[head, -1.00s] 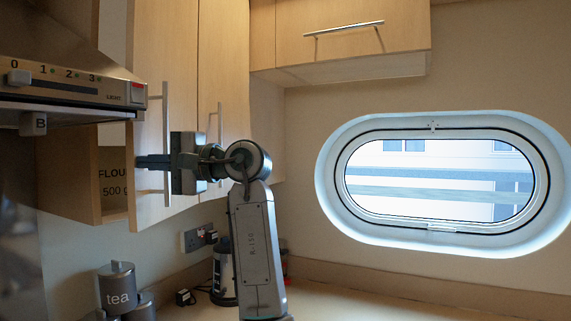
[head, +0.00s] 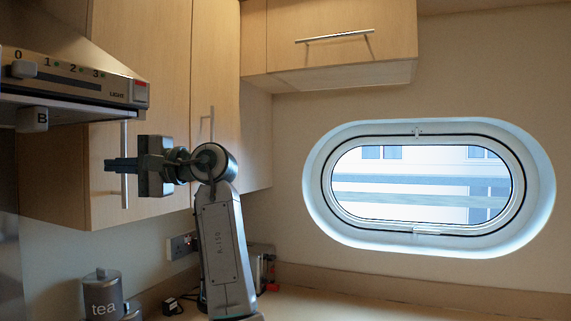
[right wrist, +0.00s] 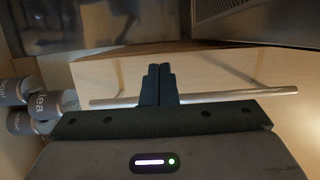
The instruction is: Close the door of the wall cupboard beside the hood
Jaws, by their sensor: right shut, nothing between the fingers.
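The wall cupboard (head: 52,178) hangs beside the hood (head: 70,88). Its pale wood door (head: 155,120) now lies against the cupboard front, and I see no gap at its lower edge. The cupboard's inside is hidden. The door has a vertical bar handle (head: 125,135). My right gripper (head: 108,164) is shut and empty, with its fingers across the handle's lower part. In the right wrist view the shut fingers (right wrist: 158,84) overlap the handle bar (right wrist: 235,94); I cannot tell if they touch it. My left gripper is not in view.
A neighbouring door with its own handle (head: 212,125) is right of it, and an upper cupboard (head: 340,35) is further right. A tea canister (head: 102,293) and a socket (head: 181,246) are below. An oval porthole (head: 428,187) is in the right wall.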

